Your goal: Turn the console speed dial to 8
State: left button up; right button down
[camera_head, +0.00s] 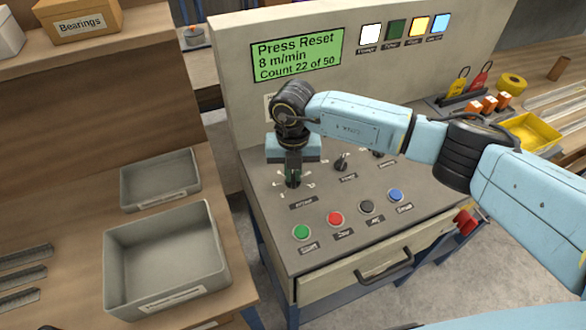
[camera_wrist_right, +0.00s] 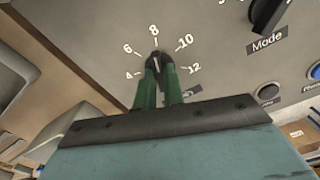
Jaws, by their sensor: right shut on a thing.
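The console (camera_head: 267,222) has a sloped grey top with dials and buttons. My right gripper (camera_head: 292,180) points down over the leftmost dial and is shut on it. In the right wrist view the gripper's green fingers (camera_wrist_right: 158,80) close on the black speed dial (camera_wrist_right: 156,62), which is partly hidden between them. White marks 4, 6, 8, 10 and 12 ring this dial. Its white pointer line points roughly at the 8. The display (camera_head: 297,55) reads "Press Reset", "8 m/min" and "Count 22 of 50". My left gripper is not in view.
A Mode dial (camera_wrist_right: 268,12) sits right of the speed dial. Green (camera_head: 301,232), red (camera_head: 335,218), black (camera_head: 366,207) and blue (camera_head: 395,195) buttons line the console's front. Grey bins (camera_head: 165,258) stand on the left bench. A yellow tray (camera_head: 533,133) is at right.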

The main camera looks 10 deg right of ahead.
aim_at(293, 176)
jog(key=shift+r+m, duration=0.1)
jog(key=shift+m, duration=0.4)
jog(key=c, duration=1.5)
grip_release()
notch_tip(293, 176, up, 13)
jog(key=shift+r, duration=0.15)
